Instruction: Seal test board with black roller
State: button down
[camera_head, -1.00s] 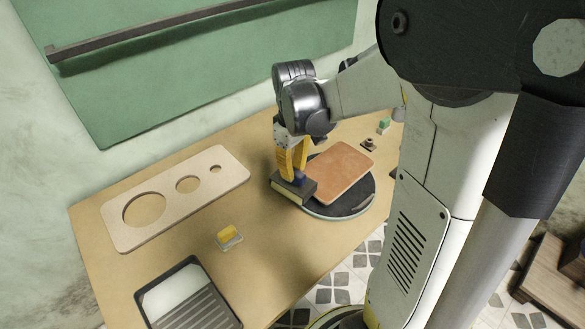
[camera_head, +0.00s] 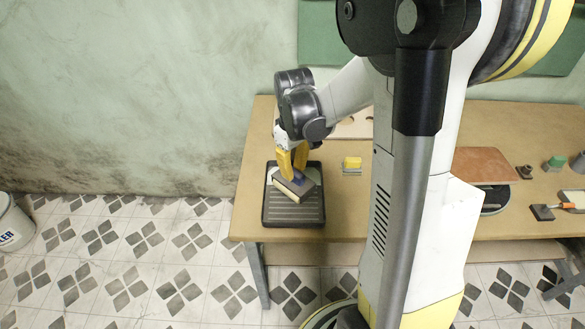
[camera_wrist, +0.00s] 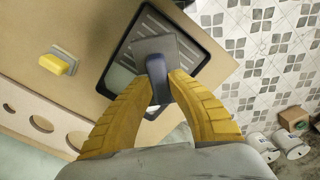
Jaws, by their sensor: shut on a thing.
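My gripper (camera_head: 292,160) is shut on a dark, block-shaped pad applicator (camera_head: 291,186) with a pale yellowish side face and a dark blue handle. It looks like a pad, not a clear roller. It is tilted over a black ribbed tray (camera_head: 277,214) near the table's left end; I cannot tell if it touches the tray. The wrist view shows the handle between my yellow fingers and the pad's flat dark back (camera_wrist: 152,45) over the tray (camera_wrist: 192,30).
A yellow block (camera_head: 352,162) on a grey base stands right of the tray. A pale board with holes (camera_head: 352,127) lies behind, mostly hidden. A white bucket (camera_head: 14,226) stands left on the floor.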

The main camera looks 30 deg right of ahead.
jog(key=shift+f+b, duration=2.2)
jog(key=shift+f, duration=0.85)
jog(key=shift+f+b, duration=0.9)
jog(key=shift+b, duration=0.2)
dwell(2.6)
jog(key=shift+r, duration=0.1)
dwell(0.4)
jog(key=shift+r+p, duration=2.65)
jog(key=shift+r, duration=0.8)
